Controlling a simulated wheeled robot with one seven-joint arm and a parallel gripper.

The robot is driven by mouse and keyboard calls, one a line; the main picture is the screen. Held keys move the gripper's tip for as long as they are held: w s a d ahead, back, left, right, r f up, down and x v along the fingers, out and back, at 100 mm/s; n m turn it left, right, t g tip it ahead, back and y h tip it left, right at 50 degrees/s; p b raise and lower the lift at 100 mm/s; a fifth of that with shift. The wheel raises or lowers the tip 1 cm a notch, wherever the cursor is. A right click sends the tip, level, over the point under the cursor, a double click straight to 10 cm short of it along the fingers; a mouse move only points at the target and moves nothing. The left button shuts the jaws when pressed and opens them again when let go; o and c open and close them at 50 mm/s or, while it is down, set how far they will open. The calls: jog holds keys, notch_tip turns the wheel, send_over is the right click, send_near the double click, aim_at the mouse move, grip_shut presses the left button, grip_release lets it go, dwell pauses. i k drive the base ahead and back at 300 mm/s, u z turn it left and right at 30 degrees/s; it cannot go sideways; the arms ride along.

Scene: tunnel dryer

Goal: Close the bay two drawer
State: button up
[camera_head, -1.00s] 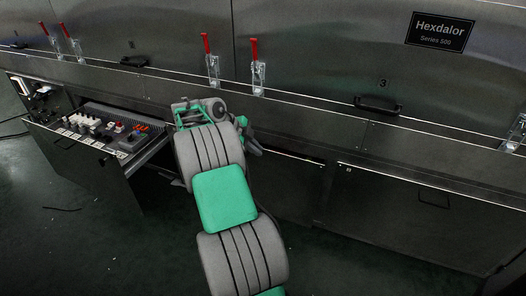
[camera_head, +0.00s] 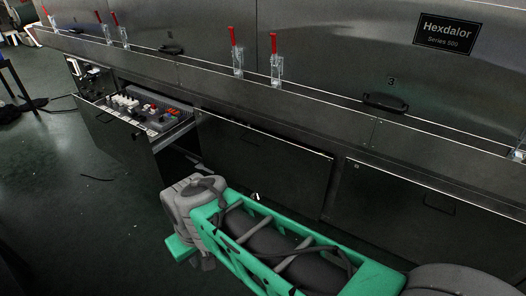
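One dark metal drawer (camera_head: 124,139) stands pulled out at the left of the dryer's lower row. White, red and orange electrical parts sit in it. I cannot read a number on it; it is the only drawer seen open. My arm reaches in from the lower right, and its grey joint and green link lie in front of the dryer, to the right of the open drawer and apart from it in the picture. My gripper's fingers are not distinguishable, hidden behind or below the arm.
A closed drawer front (camera_head: 265,168) lies right of the open drawer, and another closed front (camera_head: 425,210) farther right. Red-handled clamps (camera_head: 237,58) stand along the ledge above. Floor (camera_head: 75,220) is clear in front of the open drawer.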

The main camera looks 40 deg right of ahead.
aim_at(290, 173)
jog(key=z, duration=0.7)
jog(key=i, duration=0.85)
jog(key=u, duration=0.55)
